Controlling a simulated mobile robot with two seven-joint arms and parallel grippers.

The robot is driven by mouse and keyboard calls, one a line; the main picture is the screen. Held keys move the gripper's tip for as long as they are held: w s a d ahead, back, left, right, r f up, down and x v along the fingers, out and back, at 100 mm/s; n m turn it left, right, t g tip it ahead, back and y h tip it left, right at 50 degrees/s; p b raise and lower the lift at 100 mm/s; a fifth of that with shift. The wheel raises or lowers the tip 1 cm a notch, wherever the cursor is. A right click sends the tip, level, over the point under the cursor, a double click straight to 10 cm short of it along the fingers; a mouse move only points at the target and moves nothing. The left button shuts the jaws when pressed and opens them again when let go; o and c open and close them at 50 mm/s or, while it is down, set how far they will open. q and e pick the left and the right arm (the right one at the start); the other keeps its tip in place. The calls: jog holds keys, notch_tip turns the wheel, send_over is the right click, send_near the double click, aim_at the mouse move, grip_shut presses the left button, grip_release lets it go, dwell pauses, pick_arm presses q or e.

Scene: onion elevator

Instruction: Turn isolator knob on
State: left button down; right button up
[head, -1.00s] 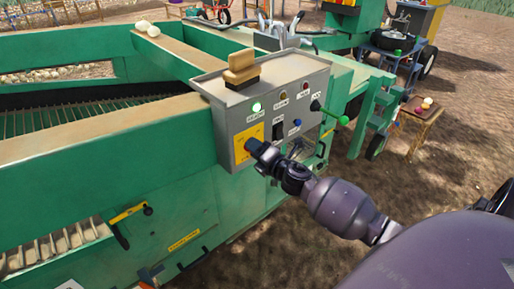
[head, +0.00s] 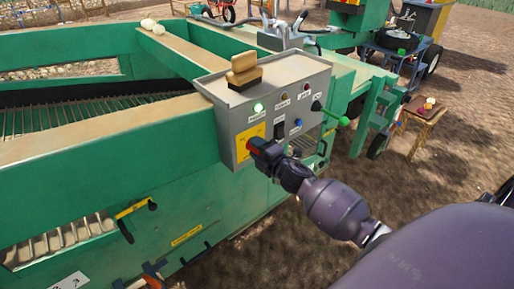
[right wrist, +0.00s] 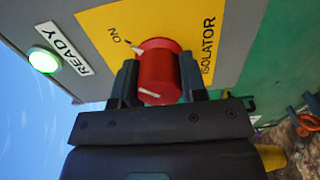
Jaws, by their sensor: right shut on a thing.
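The red isolator knob (right wrist: 160,72) sits on a yellow plate (right wrist: 205,22) marked ON and ISOLATOR in the right wrist view. It also shows as a small red patch (head: 252,146) in the head view. My right gripper (right wrist: 158,82) is shut on the knob, with one dark finger on each side. A white line shows on the knob's face, and a white mark lies at its edge near the word ON. The grey control box (head: 228,140) carries the plate. Its READY lamp (right wrist: 44,60) glows green. My left gripper is not in view.
The box also has a black switch (head: 279,130), a blue button (head: 298,123) and a green-knobbed lever (head: 343,120). The green machine (head: 110,140) fills the left. Bare ground (head: 450,190) lies to the right.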

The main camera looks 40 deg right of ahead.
jog(key=o, duration=0.9)
jog(key=s, duration=0.7)
jog(key=s+d, duration=0.1)
jog(key=s, duration=0.2)
jog(key=shift+s, duration=0.4)
